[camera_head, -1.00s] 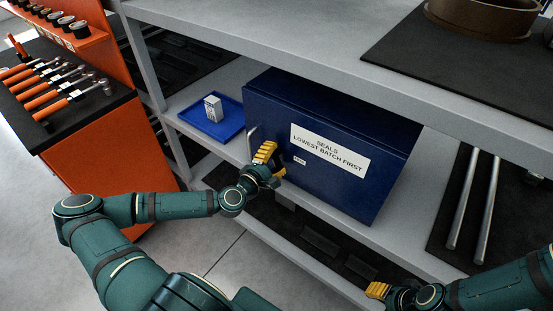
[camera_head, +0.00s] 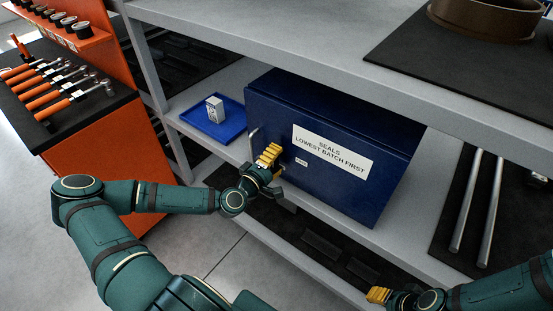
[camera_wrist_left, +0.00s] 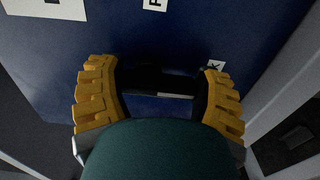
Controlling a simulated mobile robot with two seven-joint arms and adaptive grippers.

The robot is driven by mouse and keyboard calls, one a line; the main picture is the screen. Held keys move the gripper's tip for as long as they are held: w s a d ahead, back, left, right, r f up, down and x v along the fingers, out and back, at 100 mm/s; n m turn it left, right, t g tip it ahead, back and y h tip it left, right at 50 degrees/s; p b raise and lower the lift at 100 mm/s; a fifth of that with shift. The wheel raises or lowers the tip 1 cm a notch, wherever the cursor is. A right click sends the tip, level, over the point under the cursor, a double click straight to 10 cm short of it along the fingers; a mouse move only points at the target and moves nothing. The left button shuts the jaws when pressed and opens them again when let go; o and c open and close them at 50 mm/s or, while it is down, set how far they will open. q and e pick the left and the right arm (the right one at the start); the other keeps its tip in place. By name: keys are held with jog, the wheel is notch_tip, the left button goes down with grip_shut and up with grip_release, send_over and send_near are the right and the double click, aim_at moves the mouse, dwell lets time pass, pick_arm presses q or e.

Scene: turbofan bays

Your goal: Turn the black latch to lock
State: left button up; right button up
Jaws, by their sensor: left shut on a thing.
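The dark blue cabinet (camera_head: 330,185) on the shelf bears a white label reading "SEALS LOWEST BATCH FIRST". My left gripper (camera_head: 269,158) is at the lower left of its front face and hides the latch in the head view. In the left wrist view, the black latch (camera_wrist_left: 158,80) lies crosswise between the yellow fingers of the left gripper (camera_wrist_left: 160,85), which is shut on it. The cabinet's blue face (camera_wrist_left: 185,35) fills the background there. My right gripper (camera_head: 378,294) is at the bottom right of the head view, away from the cabinet; its jaws do not show clearly.
A silver handle (camera_head: 253,143) stands out at the cabinet's left edge, close to the left gripper. Metal rods (camera_head: 475,205) lie at right. The upper shelf (camera_head: 290,50) overhangs the cabinet.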

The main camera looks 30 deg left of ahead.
pick_arm(q)
jog(key=o, duration=1.1)
jog(key=shift+o, duration=0.2)
jog(key=shift+s, duration=0.1)
jog(key=s+a, duration=0.1)
jog(key=s, duration=1)
jog(key=shift+s, duration=0.4)
jog(key=w+d+f+m+g+h, duration=0.1)
jog(key=d+f+m+g+h, duration=0.15)
jog(key=d, duration=0.45)
jog(key=w+d+f+m+g+h, duration=0.1)
jog(key=d+f+m+g+h, duration=0.1)
jog(key=d+f+g+h, duration=0.3)
jog(key=s+d+f+m+g+y, duration=0.2)
jog(key=s+d+f+m+g, duration=0.1)
jog(key=d+m+g, duration=0.1)
jog(key=s+d+f+m+g+y, duration=0.3)
jog(key=s+d+m+g, duration=0.1)
jog(key=d+m, duration=0.2)
jog(key=shift+d+m+g, duration=0.35)
jog(key=shift+d, duration=0.4)
